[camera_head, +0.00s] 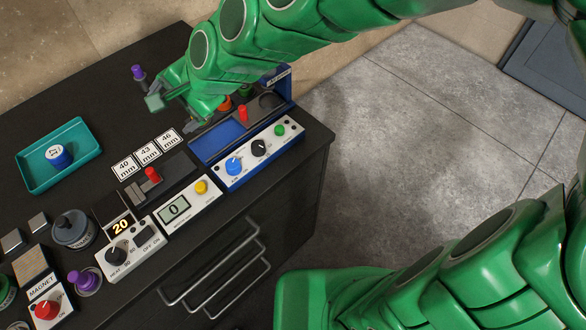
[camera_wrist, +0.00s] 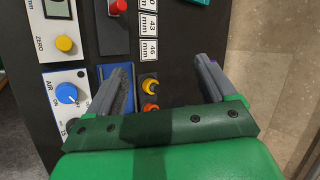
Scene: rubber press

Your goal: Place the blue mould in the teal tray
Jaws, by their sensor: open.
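The blue mould (camera_head: 62,162), a short cylinder with a white marked top, is inside the teal tray (camera_head: 88,137) at the left of the worktop. It appears upright, with tray floor showing around it. My gripper (camera_head: 175,114) is over the back part of the worktop, to the right of the tray and apart from the mould. Its two fingers stand wide apart in the wrist view (camera_wrist: 163,72), with nothing held between them.
Size cards (camera_head: 146,153) lie between the tray and the blue press station (camera_head: 262,155). A purple-topped piece (camera_head: 138,73) stands behind my gripper. An orange piece (camera_head: 226,104) is close to my gripper; it also shows in the wrist view (camera_wrist: 150,107). Bare worktop surrounds the tray.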

